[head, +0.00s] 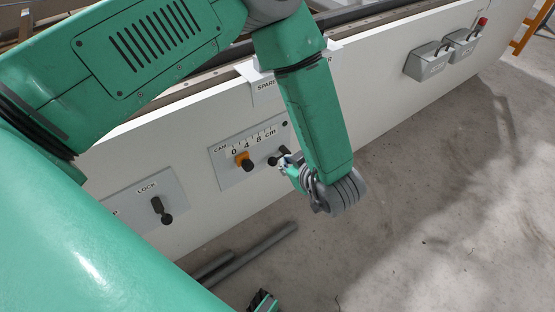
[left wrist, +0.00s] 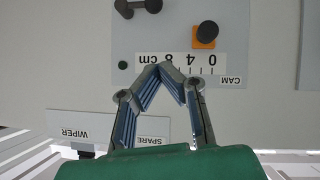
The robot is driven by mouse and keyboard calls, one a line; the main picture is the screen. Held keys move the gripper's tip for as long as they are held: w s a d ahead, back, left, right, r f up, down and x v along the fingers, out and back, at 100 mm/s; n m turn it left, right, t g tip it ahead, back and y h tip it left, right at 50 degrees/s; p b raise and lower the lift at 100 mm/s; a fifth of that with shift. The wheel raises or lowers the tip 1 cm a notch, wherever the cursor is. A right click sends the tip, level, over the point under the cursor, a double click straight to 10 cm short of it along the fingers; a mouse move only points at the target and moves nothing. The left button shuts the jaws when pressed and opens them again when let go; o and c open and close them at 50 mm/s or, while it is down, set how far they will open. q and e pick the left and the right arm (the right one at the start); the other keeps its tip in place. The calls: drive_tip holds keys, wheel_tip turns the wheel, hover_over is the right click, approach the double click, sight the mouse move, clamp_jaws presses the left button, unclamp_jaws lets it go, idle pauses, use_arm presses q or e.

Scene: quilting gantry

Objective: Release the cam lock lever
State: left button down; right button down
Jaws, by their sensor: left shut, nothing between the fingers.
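The CAM plate (head: 225,172) is on the white side panel, with a 0 4 8 cm scale. It carries an orange slider with a dark knob (head: 242,161) near the 0 end and a dark lever (head: 273,161) near the 8 end. My left gripper (head: 285,162) is in front of the lever, partly covering it. In the left wrist view, upside down, the gripper (left wrist: 161,68) is shut and empty, over the scale. The lever (left wrist: 137,7) lies beyond the fingertips at the top edge, partly cut off. The slider knob (left wrist: 208,30) is to their right.
A LOCK plate (head: 138,203) with a dark lever (head: 161,210) is at the left. Grey boxes (head: 428,62) are at the upper right. Grey tubes (head: 262,250) lie on the floor below. SPARE (left wrist: 150,140) and WIPER (left wrist: 75,131) labels show in the left wrist view.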

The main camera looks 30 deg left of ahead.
use_arm(q)
drive_tip(key=shift+d+f+b+x, duration=0.35)
drive_tip(key=shift+b+x, duration=0.5)
drive_tip(key=shift+x, duration=1.25)
drive_tip(key=shift+d+f+b+x, duration=0.2)
drive_tip(key=shift+f+b+x, duration=0.45)
drive_tip(key=shift+x, duration=1.5)
drive_tip(key=shift+d+f+b+x, duration=0.25)
drive_tip(key=shift+b+x, duration=0.75)
drive_tip(key=shift+x, duration=1.1)
drive_tip(key=shift+s, duration=0.15)
